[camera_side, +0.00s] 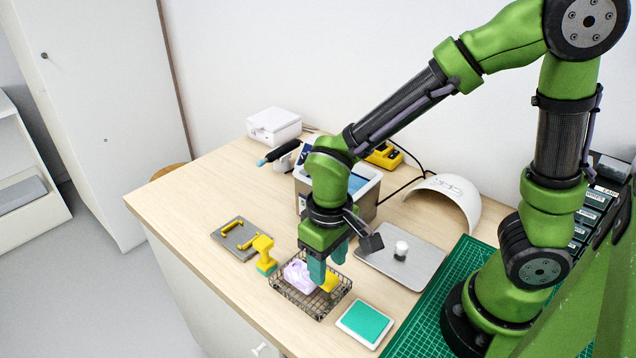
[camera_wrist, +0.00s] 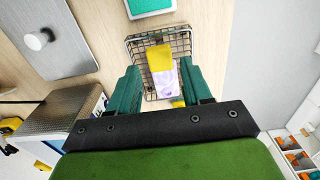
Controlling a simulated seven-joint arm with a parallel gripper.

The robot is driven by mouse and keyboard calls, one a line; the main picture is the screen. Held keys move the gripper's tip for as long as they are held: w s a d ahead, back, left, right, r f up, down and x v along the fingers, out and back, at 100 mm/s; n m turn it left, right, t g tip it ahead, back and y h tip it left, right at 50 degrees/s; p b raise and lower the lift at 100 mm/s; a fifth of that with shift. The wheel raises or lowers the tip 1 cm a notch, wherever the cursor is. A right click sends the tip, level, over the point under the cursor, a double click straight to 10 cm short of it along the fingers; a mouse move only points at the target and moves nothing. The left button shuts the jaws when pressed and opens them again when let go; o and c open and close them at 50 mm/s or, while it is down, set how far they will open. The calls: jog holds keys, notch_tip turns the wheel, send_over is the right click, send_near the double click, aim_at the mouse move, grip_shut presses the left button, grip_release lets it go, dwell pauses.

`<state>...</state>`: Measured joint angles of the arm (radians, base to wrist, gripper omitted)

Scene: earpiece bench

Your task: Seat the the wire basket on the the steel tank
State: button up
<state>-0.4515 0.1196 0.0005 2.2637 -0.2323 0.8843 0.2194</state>
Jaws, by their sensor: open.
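The wire basket (camera_side: 298,301) sits on the wooden bench near its front edge, with a lavender piece (camera_side: 297,274) and a yellow piece (camera_side: 329,283) inside. My gripper (camera_side: 328,266) points down over the basket, its green fingers apart. In the wrist view the basket (camera_wrist: 184,43) lies between and beyond the fingertips (camera_wrist: 161,82), with the yellow piece and lavender piece showing inside. Whether the fingers touch the basket I cannot tell. The steel tank (camera_side: 366,208), with a white rim and blue liquid, stands behind my wrist, partly hidden. It also shows at lower left in the wrist view (camera_wrist: 55,118).
A teal pad (camera_side: 365,323) is in front. A metal tray (camera_side: 385,262) with a white knob is at right. The bench's far left is clear.

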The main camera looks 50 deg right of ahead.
jog(key=shift+f, duration=1.55)
jog(key=c, duration=0.9)
jog(key=shift+o, duration=0.2)
notch_tip(320, 180, up, 11)
jog(key=shift+r, duration=0.15)
notch_tip(320, 180, up, 12)
send_over(328, 277)
jog(key=w+d, duration=0.5)
jog(key=d, duration=0.5)
jog(key=w+d, duration=0.4)
jog(key=d, duration=0.6)
jog(key=shift+f, duration=2.55)
